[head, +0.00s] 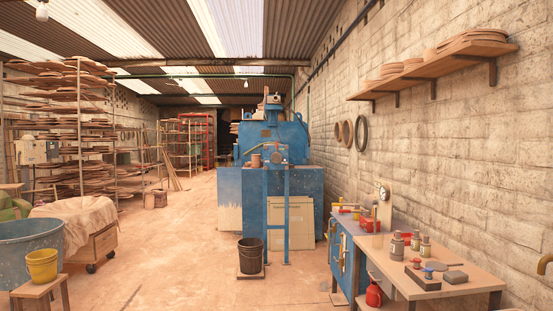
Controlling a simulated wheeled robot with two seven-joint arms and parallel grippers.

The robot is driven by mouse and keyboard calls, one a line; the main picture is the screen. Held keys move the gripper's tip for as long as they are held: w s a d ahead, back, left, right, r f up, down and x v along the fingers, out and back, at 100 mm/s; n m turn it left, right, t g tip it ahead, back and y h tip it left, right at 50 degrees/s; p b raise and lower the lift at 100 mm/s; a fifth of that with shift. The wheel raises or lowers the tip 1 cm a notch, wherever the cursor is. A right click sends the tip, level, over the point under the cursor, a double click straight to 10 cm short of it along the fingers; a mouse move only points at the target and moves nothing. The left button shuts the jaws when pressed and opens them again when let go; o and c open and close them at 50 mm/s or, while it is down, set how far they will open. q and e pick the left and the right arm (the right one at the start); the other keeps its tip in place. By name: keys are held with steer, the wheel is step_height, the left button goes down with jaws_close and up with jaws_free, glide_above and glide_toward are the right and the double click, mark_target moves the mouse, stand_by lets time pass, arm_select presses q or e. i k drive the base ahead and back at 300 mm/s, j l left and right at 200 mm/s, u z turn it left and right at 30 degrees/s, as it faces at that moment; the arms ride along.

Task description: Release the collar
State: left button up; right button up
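The blue machine (270,137) stands in the middle distance, near the right wall. A round grey part (278,157) shows on its front, above two blue upright legs. A small brown cylinder (256,160) sits beside that part. I cannot tell which piece is the collar at this distance. Neither of my grippers shows in the view.
A dark bucket (251,256) stands on the floor before the machine. A workbench (455,285) with bottles and a blue cabinet (343,262) line the right. A blue tub (25,250) and yellow bucket (42,265) are at left. The middle floor is clear.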

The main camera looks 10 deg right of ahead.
mark_target(275, 161)
steer(key=i+l+z, duration=0.2)
steer(key=i, duration=0.6)
steer(key=i+j+z, duration=0.1)
steer(key=i, duration=3.7)
steer(key=i+l, duration=0.1)
steer(key=i, duration=1.75)
steer(key=i+u, duration=0.35)
steer(key=i, duration=0.2)
steer(key=i+l+u, duration=0.3)
steer(key=i, duration=0.25)
